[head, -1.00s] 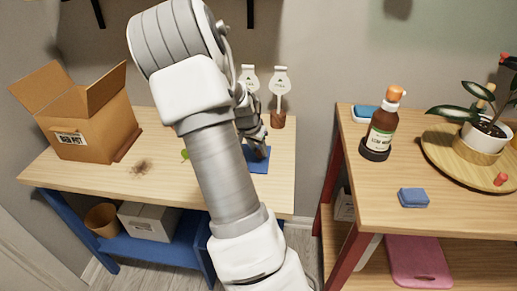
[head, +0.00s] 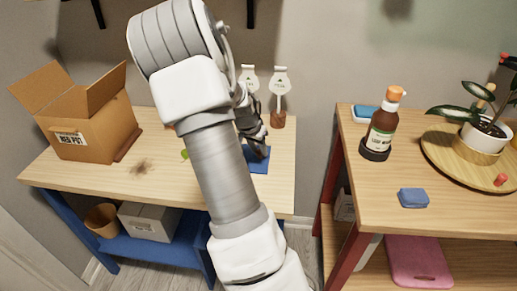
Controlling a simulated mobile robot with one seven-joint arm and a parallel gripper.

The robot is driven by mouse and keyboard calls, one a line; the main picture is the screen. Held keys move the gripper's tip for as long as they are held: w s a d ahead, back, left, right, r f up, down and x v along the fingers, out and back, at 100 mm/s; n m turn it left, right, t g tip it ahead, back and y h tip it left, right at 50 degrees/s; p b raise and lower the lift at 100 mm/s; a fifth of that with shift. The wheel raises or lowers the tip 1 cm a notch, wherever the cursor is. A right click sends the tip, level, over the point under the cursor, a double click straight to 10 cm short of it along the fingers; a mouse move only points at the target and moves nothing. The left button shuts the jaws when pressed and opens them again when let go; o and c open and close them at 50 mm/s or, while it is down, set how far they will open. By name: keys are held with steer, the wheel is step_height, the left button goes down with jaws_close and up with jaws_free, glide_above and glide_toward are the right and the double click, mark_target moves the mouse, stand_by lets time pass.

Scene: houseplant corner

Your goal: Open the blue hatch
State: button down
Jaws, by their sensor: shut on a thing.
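The blue hatch (head: 258,166) is a small blue square panel at the right part of the left table's top. It looks flat, and the arm and fingers cover part of it. My gripper (head: 259,151) points down over the hatch, with its fingers shut at the hatch's handle. The handle itself is mostly hidden between the fingers, so its shape is hard to tell.
An open cardboard box (head: 88,125) stands at the left of the table. Two white plant markers, one in a brown pot (head: 278,119), stand behind my gripper. A brown bottle (head: 380,130) and a potted plant (head: 484,133) stand on the right table, across a gap.

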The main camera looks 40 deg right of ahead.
stand_by(0.4)
steer(key=s+d+b, duration=0.1)
steer(key=s+d, duration=0.1)
steer(key=s, duration=0.1)
steer(key=s+d+b, duration=0.1)
steer(key=s+d, duration=0.1)
steer(key=s, duration=0.1)
steer(key=s+d+b, duration=0.1)
steer(key=s+d, duration=0.1)
steer(key=d, duration=0.1)
steer(key=shift+s+f+b, duration=0.15)
steer(key=shift+s+b, duration=0.2)
steer(key=shift+s, duration=0.05)
steer(key=shift+s+d, duration=0.35)
steer(key=shift+s, duration=0.1)
steer(key=c, duration=0.6)
jaws_free()
steer(key=p+v, duration=0.5)
steer(key=v, duration=1.2)
steer(key=shift+s+r+p, duration=0.1)
steer(key=shift+r+p, duration=0.2)
steer(key=shift+r, duration=0.05)
